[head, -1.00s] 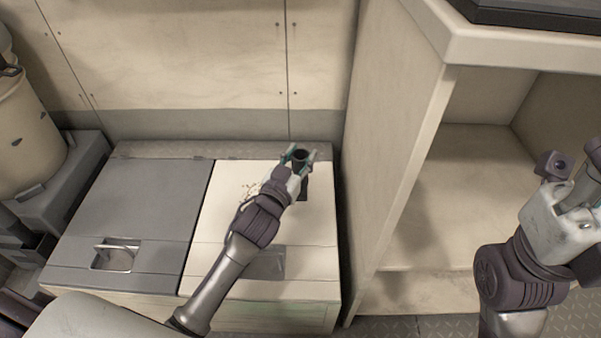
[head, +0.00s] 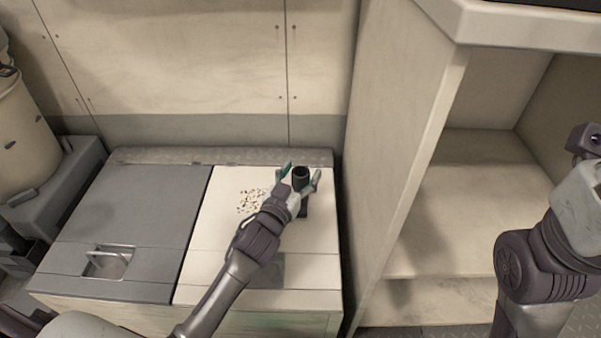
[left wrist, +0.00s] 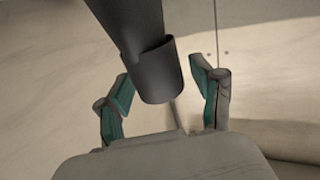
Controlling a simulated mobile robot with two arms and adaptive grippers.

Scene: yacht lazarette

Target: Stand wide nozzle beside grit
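The wide nozzle (head: 301,176) is a dark, upright tube over the white locker lid (head: 225,225). In the left wrist view the nozzle (left wrist: 153,75) is between the fingers, with a gap on both sides. The dark specks of grit (head: 251,200) lie on the lid just left of the nozzle. My left gripper (head: 302,178) is open around the nozzle, its teal-padded fingers apart. My arm and gripper partly hide the nozzle's lower part and foot. My right gripper (head: 583,140) is at the right edge, partly cut off, and its opening does not show.
A grey lid (head: 130,225) with a recessed handle adjoins the white lid on the left. A pale panel (head: 405,150) and an open, empty shelf (head: 465,215) are on the right. A beige bucket (head: 25,140) stands at the far left.

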